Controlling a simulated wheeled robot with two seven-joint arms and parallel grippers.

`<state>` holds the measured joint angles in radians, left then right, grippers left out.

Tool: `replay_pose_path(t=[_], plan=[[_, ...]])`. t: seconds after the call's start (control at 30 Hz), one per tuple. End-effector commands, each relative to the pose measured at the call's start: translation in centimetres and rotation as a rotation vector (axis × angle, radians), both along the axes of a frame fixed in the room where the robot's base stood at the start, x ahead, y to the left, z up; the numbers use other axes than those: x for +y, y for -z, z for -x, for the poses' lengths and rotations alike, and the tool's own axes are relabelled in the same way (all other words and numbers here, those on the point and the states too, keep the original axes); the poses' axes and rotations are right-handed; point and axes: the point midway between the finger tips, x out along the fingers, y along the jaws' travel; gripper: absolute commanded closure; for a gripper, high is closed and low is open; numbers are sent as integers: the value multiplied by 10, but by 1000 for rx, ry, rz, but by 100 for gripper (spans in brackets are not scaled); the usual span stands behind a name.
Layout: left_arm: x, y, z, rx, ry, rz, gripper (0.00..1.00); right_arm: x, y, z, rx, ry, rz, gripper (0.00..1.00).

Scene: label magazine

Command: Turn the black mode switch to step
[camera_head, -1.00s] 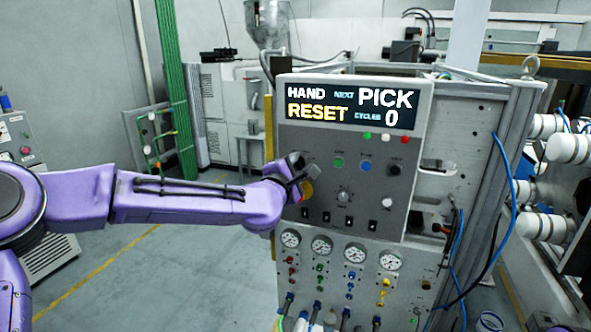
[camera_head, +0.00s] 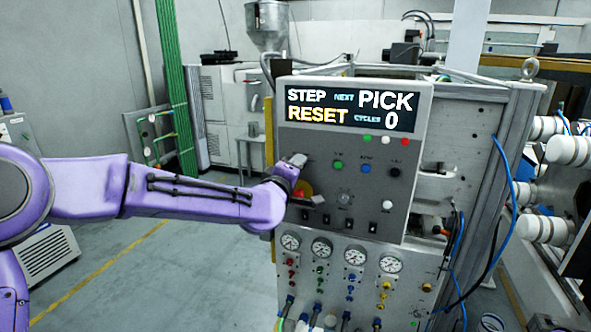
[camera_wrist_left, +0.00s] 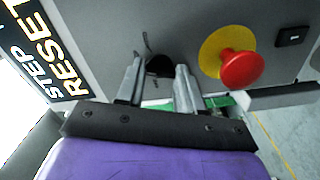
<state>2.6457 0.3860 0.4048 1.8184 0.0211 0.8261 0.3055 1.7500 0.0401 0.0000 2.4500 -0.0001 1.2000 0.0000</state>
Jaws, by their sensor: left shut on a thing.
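The black mode switch (camera_wrist_left: 159,64) shows in the left wrist view as a dark knob between the two fingers of my left gripper (camera_wrist_left: 158,82). The fingers are shut on it, and they hide part of it. In the head view my left gripper (camera_head: 296,162) is at the left side of the grey control panel (camera_head: 330,148), and the switch is hidden behind it. The display (camera_head: 352,107) on top of the panel reads STEP, NEXT PICK, RESET, CYCLES 0. My right gripper is not in view.
A red mushroom button (camera_wrist_left: 242,69) on a yellow disc sits close beside my left gripper, just below the switch on the panel. Green, blue and black buttons are to the right. Several gauges (camera_head: 321,247) and hoses are below the panel.

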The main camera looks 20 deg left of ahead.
Motion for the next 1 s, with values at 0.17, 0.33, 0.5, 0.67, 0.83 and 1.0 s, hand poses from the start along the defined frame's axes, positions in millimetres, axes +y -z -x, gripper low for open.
replay_pose_path(t=[0.17, 0.33, 0.5, 0.67, 0.83, 1.0], plan=[[0, 2, 0, 2, 2, -37, 94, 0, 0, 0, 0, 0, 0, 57], [-1, 2, 0, 2, 2, -48, 94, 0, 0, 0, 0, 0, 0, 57], [-1, 2, 0, 3, 3, -48, 94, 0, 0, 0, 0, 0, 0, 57], [-1, 2, 0, 3, 3, -47, 54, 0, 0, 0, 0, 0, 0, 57], [-1, 1, 0, 1, 2, -46, 38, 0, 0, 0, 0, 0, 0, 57], [0, 1, 1, 0, 2, -46, 38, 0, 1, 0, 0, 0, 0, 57]])
